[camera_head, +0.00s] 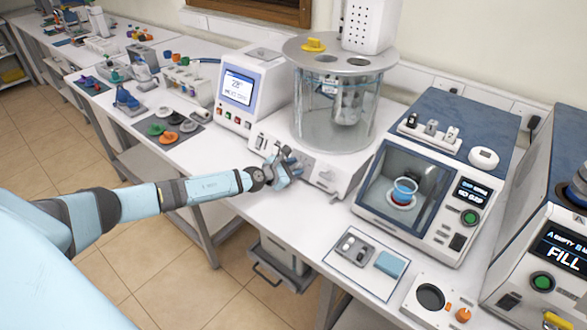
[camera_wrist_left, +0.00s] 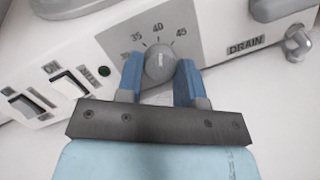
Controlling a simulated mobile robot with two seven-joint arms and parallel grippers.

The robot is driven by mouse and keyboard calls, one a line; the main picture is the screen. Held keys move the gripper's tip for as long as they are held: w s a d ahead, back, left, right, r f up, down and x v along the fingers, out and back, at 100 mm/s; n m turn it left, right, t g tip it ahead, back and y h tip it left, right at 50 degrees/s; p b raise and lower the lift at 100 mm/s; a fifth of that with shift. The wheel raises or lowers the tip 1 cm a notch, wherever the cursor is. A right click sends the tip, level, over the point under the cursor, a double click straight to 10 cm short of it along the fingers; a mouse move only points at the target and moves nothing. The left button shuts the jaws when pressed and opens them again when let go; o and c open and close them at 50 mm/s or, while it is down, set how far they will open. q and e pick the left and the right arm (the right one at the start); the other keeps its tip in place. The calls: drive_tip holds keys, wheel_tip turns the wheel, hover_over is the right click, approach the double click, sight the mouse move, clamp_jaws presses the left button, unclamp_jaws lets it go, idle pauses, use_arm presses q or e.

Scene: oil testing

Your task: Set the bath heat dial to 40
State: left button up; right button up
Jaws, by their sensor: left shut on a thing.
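The bath heat dial (camera_wrist_left: 160,66) is a round grey knob on a grey panel on the front of the white bath base. Marks 30, 35, 40 and 45 arc around its top. A light pointer line on the knob stands about upright, toward the 40 mark. My left gripper (camera_wrist_left: 158,75) has one blue finger on each side of the knob and is shut on it. In the head view my left gripper (camera_head: 280,170) is at the front of the bath (camera_head: 338,120), hiding the dial there. My right gripper is not in view.
Left of the dial are two rocker switches (camera_wrist_left: 70,82) and a green lamp (camera_wrist_left: 104,71). A DRAIN label and tap (camera_wrist_left: 298,43) are at the right. A white display unit (camera_head: 250,92) stands left of the bath, and a windowed cabinet (camera_head: 435,170) stands right.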

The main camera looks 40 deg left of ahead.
use_arm(q)
drive_tip(key=o, duration=0.9)
drive_tip(key=shift+s, duration=0.1)
drive_tip(key=p+v, duration=0.1)
drive_tip(key=v, duration=1.2)
drive_tip(key=shift+s+r, duration=0.2)
drive_tip(key=shift+s, duration=0.15)
